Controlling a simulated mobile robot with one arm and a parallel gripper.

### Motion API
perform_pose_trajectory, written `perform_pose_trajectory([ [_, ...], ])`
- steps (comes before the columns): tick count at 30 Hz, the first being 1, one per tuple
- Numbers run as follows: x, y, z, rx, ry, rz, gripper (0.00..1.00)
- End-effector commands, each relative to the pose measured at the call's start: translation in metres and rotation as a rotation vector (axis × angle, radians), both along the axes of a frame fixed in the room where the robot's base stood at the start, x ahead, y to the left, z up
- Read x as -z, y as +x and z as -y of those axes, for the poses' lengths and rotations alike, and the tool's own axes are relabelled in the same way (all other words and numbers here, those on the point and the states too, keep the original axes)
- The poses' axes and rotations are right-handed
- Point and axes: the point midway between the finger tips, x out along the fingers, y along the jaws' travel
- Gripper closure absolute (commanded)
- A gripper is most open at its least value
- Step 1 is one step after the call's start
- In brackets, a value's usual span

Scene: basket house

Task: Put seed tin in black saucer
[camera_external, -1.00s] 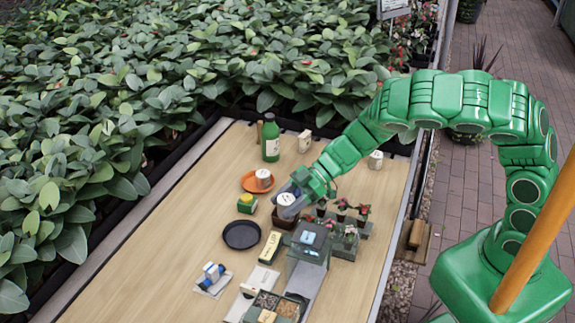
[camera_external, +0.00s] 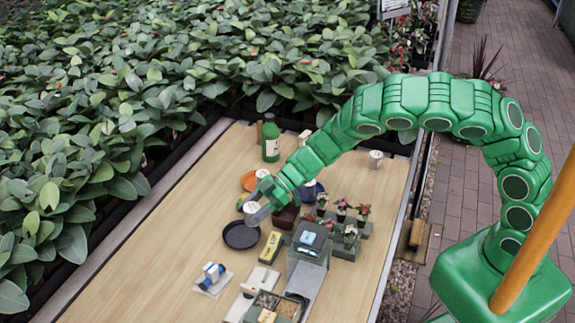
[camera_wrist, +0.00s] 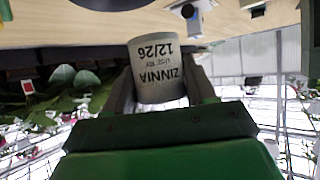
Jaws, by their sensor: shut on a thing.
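The seed tin is a pale grey-white cylinder. In the wrist view the tin (camera_wrist: 158,70) sits between my fingers, its label reading "ZINNIA 12/26" upside down. In the external view the tin (camera_external: 251,207) is at the tip of my gripper (camera_external: 257,212), which is shut on it. The black saucer (camera_external: 240,236) is a round dark dish on the table; no object shows in it. My gripper and tin appear just above its far right rim in the picture; their height over it is hard to tell.
An orange saucer (camera_external: 248,183) with a white tin (camera_external: 262,174) lies behind my gripper. A brown pot (camera_external: 284,218) and potted flowers (camera_external: 342,208) stand to the right. A yellow box (camera_external: 271,247) lies right of the black saucer. The table's left side is clear.

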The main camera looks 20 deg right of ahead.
Motion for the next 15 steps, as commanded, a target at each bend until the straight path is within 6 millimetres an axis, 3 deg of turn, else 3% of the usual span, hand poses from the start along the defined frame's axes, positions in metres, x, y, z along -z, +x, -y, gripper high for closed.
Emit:
perform_pose_trajectory([
  [15, 0.04, 0.022, -0.024, 0.003, -0.001, -0.001, 0.75],
])
